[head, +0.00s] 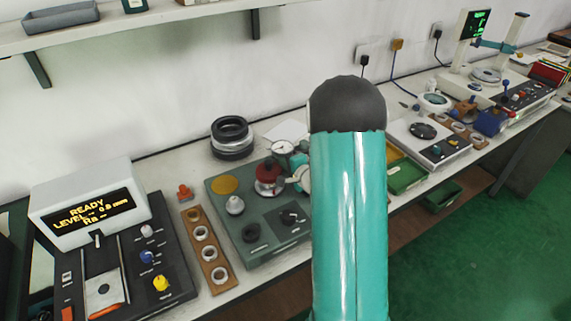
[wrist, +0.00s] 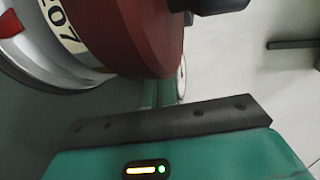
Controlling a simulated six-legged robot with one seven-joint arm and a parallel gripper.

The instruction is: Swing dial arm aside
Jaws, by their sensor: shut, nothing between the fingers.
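The dial gauge (head: 283,147), with a round white face, stands at the back of a grey-green bench unit (head: 262,252), close above a dark red round part (head: 268,172). My arm covers the right part of this unit. In the wrist view, the dark red part (wrist: 125,40) fills the upper left, above a white numbered ring (wrist: 62,25). My gripper (wrist: 170,124) crosses the lower wrist view, shut and empty, just below the red part. I cannot tell whether it touches anything. A pale round edge (wrist: 181,78), perhaps the dial, shows beyond.
Stacked black and grey rings (head: 232,138) are behind. Green trays (head: 405,175) and other instruments lie to the right. A wall shelf (head: 130,32) hangs above.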

